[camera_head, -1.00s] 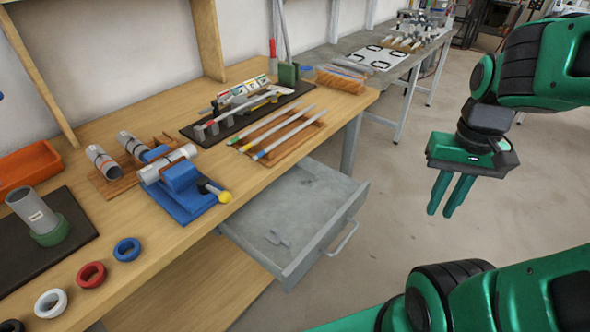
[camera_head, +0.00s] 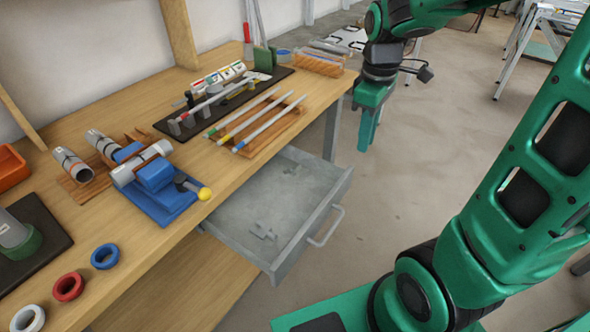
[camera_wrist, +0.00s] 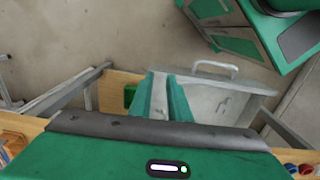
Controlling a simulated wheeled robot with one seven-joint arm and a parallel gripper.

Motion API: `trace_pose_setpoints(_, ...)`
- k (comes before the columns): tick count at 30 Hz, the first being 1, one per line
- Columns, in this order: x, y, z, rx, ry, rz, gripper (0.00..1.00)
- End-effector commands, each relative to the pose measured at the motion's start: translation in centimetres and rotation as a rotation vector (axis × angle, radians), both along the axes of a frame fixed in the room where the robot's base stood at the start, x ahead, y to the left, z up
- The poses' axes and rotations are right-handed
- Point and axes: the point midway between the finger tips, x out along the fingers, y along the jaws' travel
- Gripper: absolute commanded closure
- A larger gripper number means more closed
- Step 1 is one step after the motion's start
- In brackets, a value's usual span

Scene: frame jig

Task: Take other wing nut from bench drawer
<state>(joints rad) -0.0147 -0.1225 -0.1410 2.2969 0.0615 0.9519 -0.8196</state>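The bench drawer (camera_head: 235,210) is pulled out under the bench, with its handle (camera_head: 327,225) on the front. A small grey wing nut (camera_head: 263,231) lies on the drawer floor near its front left. Another small grey shape (camera_head: 291,170) lies near the back and is too small to make out. My gripper (camera_head: 366,140) hangs beyond the drawer's right side, above the floor, pointing down. In the wrist view its two green fingers (camera_wrist: 160,97) are apart with nothing gripped between them. The drawer handle (camera_wrist: 215,68) and a small dark shape (camera_wrist: 224,104) in the drawer show there.
The wooden bench (camera_head: 120,243) carries a blue vise (camera_head: 155,180) with a yellow-tipped handle, a rack of rods (camera_head: 258,125), a black tool mat (camera_head: 195,128) and several coloured rings. The floor to the drawer's right is clear.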

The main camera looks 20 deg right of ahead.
Motion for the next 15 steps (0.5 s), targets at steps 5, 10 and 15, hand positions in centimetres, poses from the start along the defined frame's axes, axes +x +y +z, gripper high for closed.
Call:
trace_pose_setpoints(5,7.4,5.0,-2.5,0.005,0.012,0.514,0.83)
trace_pose_setpoints(10,11.5,9.1,-4.6,0.014,0.012,0.857,0.83)
trace_pose_setpoints(15,13.1,11.1,-5.7,0.02,0.01,1.015,0.83)
